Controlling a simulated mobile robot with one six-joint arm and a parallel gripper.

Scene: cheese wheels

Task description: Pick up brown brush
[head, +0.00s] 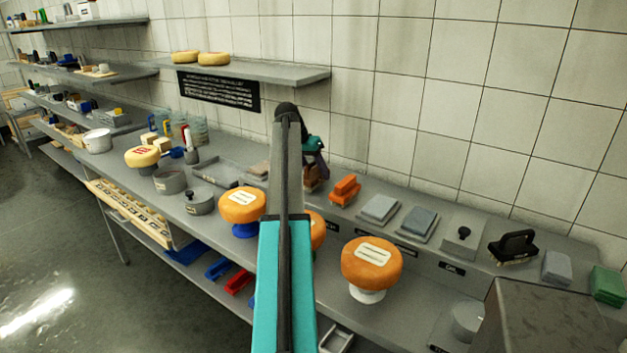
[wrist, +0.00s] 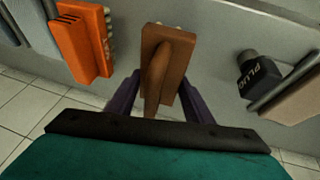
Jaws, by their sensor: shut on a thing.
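The brown brush (wrist: 166,62) is in the middle of the wrist view, a flat brown block with a rounded handle pointing toward me. My gripper (wrist: 165,105) has its two dark purple fingers on either side of the handle and is shut on it. In the head view the brown brush (head: 311,184) shows as a small brown patch below my gripper (head: 316,168), partly hidden by my arm. It is at the back of the counter, left of the orange brush (head: 344,190). I cannot tell whether the brush touches the shelf.
The orange brush also shows close by in the wrist view (wrist: 83,40). A black-capped tool marked "PLUG" (wrist: 257,75) lies on the other side. Grey pads (head: 380,208) and orange cheese wheels (head: 371,263) stand on the counter. A wall shelf (head: 290,73) hangs at the back left.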

